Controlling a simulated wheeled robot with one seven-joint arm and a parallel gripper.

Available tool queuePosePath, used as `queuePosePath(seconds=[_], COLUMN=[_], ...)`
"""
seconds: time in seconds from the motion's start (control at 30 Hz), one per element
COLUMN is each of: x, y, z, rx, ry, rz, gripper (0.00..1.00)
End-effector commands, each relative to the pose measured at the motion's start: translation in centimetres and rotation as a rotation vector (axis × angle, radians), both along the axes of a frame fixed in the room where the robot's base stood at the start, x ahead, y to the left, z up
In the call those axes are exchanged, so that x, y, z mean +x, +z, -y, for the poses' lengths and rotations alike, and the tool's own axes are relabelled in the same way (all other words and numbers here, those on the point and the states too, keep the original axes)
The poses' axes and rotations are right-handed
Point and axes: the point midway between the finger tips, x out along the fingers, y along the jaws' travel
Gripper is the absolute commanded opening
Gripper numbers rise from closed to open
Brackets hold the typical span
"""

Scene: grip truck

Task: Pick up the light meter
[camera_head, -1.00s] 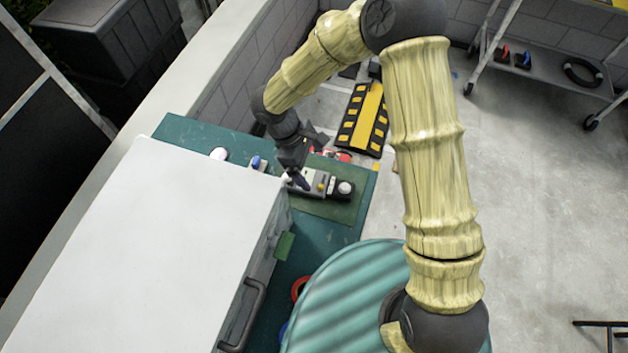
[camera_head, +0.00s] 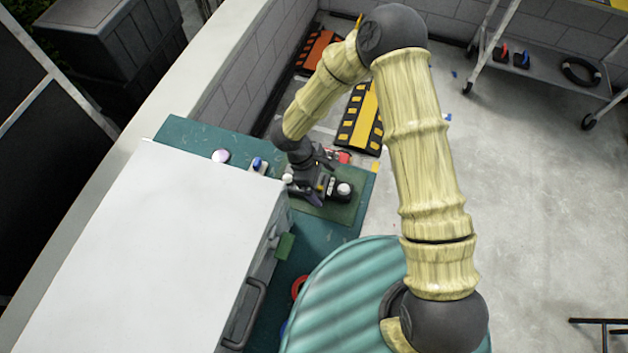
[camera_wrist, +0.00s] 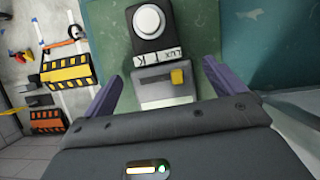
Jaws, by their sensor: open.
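The light meter (camera_wrist: 150,32) is a black device with a round white dome and a "LUX" label. It lies on a green mat (camera_wrist: 112,50) in the wrist view. In the head view the light meter (camera_head: 342,190) shows just right of my gripper (camera_head: 320,188). In the wrist view my gripper (camera_wrist: 156,82) is open, with its two purple fingers apart. I cannot tell whether the fingers touch anything.
A large white-topped case (camera_head: 140,250) stands left of the mat on the green table (camera_head: 190,133). A white round item (camera_head: 221,156) and a blue-and-white item (camera_head: 258,164) sit behind it. A yellow-black ramp (camera_head: 362,120) lies on the floor beyond.

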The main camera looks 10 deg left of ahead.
Motion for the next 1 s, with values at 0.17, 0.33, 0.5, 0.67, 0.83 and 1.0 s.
queuePosePath(seconds=[0.17,0.33,0.5,0.67,0.83,1.0], x=[-0.01,-0.06,-0.08,0.00,0.04,0.07], y=[-0.89,-0.91,-0.90,-0.89,-0.88,-0.87], z=[0.40,0.26,0.21,0.35,0.40,0.42], rx=[0.000,0.000,0.000,0.000,0.000,0.000], ry=[-0.001,0.003,0.004,0.000,-0.002,-0.002], rz=[0.000,0.001,0.001,0.001,0.001,0.002], gripper=[0.95,0.95,0.95,0.91,0.57,0.36])
